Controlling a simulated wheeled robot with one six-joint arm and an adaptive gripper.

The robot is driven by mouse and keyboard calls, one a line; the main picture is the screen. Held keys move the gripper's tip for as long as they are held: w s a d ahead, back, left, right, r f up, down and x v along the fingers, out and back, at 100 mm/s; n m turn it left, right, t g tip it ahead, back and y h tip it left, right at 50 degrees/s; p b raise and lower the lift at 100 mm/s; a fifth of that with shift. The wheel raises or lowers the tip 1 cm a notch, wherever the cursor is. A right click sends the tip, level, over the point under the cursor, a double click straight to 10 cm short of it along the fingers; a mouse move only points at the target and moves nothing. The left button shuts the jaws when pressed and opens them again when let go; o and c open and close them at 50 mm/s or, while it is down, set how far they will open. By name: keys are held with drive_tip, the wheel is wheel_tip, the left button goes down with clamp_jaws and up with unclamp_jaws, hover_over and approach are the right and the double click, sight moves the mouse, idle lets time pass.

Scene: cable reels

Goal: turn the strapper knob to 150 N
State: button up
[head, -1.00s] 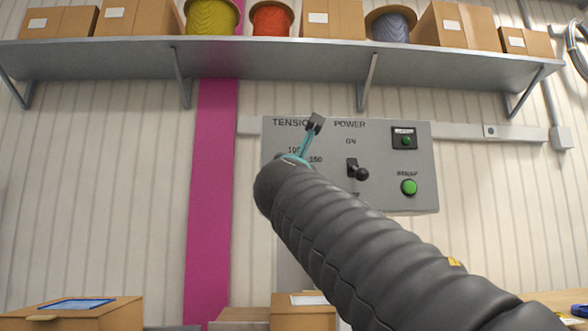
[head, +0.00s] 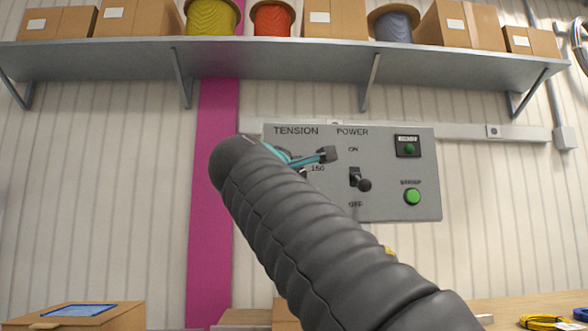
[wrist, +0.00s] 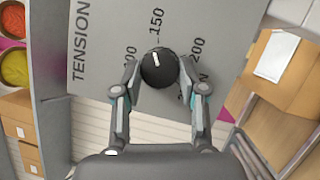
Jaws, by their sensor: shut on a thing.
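The black strapper knob (wrist: 159,68) sits on the grey control panel (head: 390,206) under the word TENSION. In the wrist view its white pointer line points nearly straight at the 150 mark (wrist: 157,22). The 100 mark lies to the left and the 200 mark to the right, both partly covered. My gripper (wrist: 159,74) is shut on the knob, one finger on each side. In the head view the knob is hidden behind my arm, and one finger of my gripper (head: 312,158) shows over the panel beside the 150 label.
The panel also carries a POWER toggle switch (head: 360,180), a green button (head: 412,197) and a small dark indicator (head: 408,146), close to the right of my gripper. A shelf (head: 275,62) with boxes and cable reels runs above. Cardboard boxes (head: 112,318) stand below.

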drive_tip(key=shift+m+g, duration=0.3)
drive_tip(key=shift+m, duration=0.6)
drive_tip(key=o, duration=1.1)
drive_tip(key=v, duration=1.2)
drive_tip(key=shift+r, duration=0.1)
